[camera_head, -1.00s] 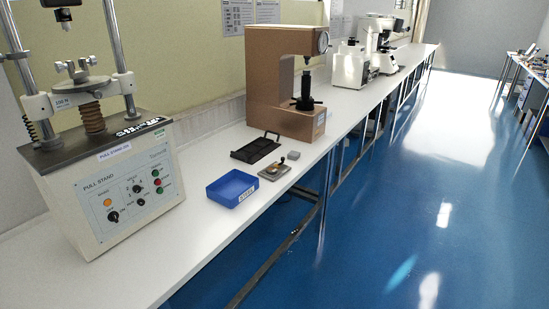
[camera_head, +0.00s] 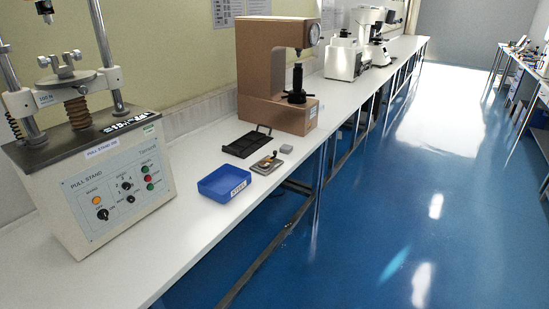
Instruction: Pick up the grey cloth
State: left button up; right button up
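I cannot make out a grey cloth for certain. A small grey block-like item (camera_head: 286,149) lies on the white bench near its front edge, in front of the brown hardness tester (camera_head: 277,75). It is too small to tell whether it is cloth. Left of it is a small grey plate with a dark and brass-coloured part on it (camera_head: 267,164). Neither of my grippers is in view.
A blue bin (camera_head: 224,183) and a black tray (camera_head: 246,143) sit on the white bench (camera_head: 195,225). A pull stand (camera_head: 125,185) stands at left. More testers (camera_head: 344,58) stand farther along. The blue floor (camera_head: 400,200) at right is clear.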

aim_at(286, 149)
jog(key=i+l+u, duration=0.1)
jog(key=i+l, duration=0.35)
jog(key=i, duration=0.35)
jog(key=i+l, duration=0.5)
jog(key=i, duration=0.25)
jog(key=i+l+u, duration=0.15)
jog(key=i+l, duration=0.35)
jog(key=i, duration=0.25)
jog(key=i+l+u, duration=0.1)
jog(key=i+l, duration=0.5)
jog(key=i, duration=0.15)
